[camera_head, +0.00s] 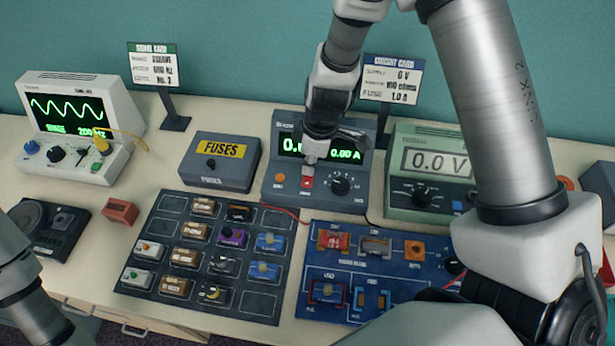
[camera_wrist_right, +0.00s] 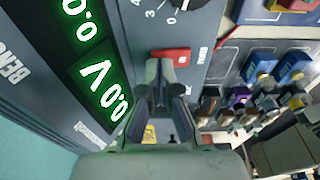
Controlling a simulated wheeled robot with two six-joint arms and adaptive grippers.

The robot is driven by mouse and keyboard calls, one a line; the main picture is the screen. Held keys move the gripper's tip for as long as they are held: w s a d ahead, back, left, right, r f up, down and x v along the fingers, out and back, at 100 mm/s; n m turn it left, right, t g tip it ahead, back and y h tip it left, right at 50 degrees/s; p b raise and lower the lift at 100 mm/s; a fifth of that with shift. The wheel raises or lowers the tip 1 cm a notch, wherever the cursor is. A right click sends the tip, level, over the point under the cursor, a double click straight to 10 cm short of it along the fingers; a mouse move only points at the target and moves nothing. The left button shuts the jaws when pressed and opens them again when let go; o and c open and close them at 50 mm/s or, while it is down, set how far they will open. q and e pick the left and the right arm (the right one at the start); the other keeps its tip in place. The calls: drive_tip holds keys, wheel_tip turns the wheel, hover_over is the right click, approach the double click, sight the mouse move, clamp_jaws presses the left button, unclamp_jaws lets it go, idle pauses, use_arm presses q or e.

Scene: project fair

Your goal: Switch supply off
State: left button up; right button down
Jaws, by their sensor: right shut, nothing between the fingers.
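The bench supply (camera_head: 360,200) is a dark blue-grey box at the back middle. Its green digits are lit and show zeros, with 0.00 A readable; the right wrist view shows 0.0 V on its display (camera_wrist_right: 92,80). The red power switch (camera_head: 307,183) is on its front, left of a black knob (camera_head: 341,184). My right gripper (camera_head: 310,163) points down at the switch, shut and empty. In the right wrist view its fingertips (camera_wrist_right: 165,72) are right at the red switch (camera_wrist_right: 172,56); I cannot tell whether they touch. My left gripper is out of view.
A fuse box (camera_head: 220,180) and an oscilloscope (camera_head: 75,115) stand left of the supply, a green voltmeter (camera_head: 405,205) right. In front lie a parts tray (camera_head: 150,255) and a blue circuit board (camera_head: 390,268). A red wire (camera_head: 288,213) runs from the supply's front.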

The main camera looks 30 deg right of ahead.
drive_tip(key=shift+f+b, duration=0.3)
drive_tip(key=shift+f, duration=0.05)
drive_tip(key=shift+r, duration=0.15)
wheel_tip(320, 180, up, 7)
drive_tip(key=p, duration=0.5)
idle(0.5)
